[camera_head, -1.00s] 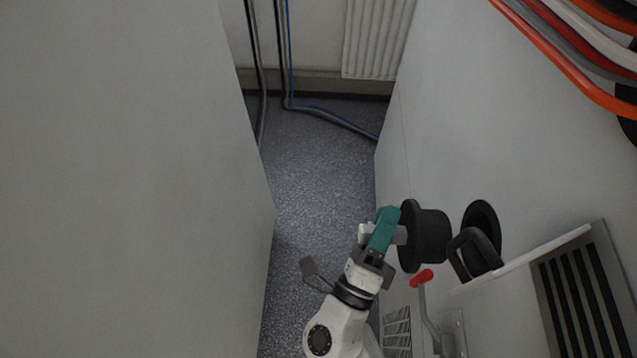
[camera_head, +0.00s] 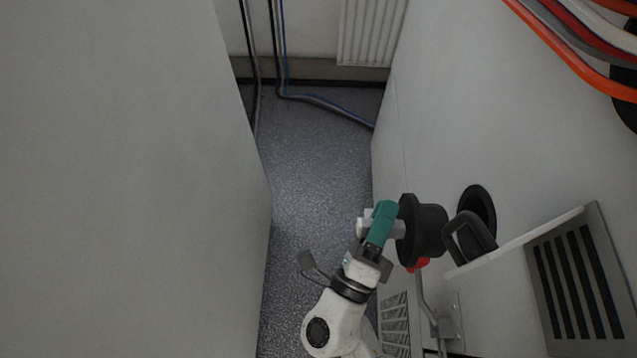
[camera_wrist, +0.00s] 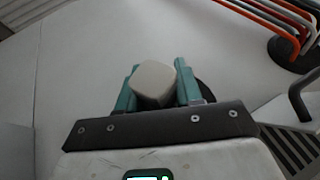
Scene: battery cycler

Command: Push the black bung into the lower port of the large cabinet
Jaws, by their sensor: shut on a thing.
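The black bung (camera_head: 428,232) is a stepped plug with a wide flange on its left and a narrower body pointing right. My gripper (camera_head: 380,224) is shut on its pale grip, with the teal fingers on either side. In the wrist view the pale grip (camera_wrist: 153,84) sits between the teal fingers, and most of the bung is hidden behind them. The lower port (camera_head: 481,207) is a round black-rimmed opening in the large cabinet (camera_head: 460,130), right of the bung. The bung is outside it, and a narrow gap shows between them. A black handle hides part of the port.
The black handle (camera_head: 468,238) stands out close to the bung's right side. A red-tipped lever (camera_head: 423,264) is partly hidden below the bung. Thick cables (camera_head: 575,70) enter a higher black port (camera_head: 626,112). A slotted vent (camera_head: 580,285) is lower right. A grey panel (camera_head: 120,180) bounds the aisle's left.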

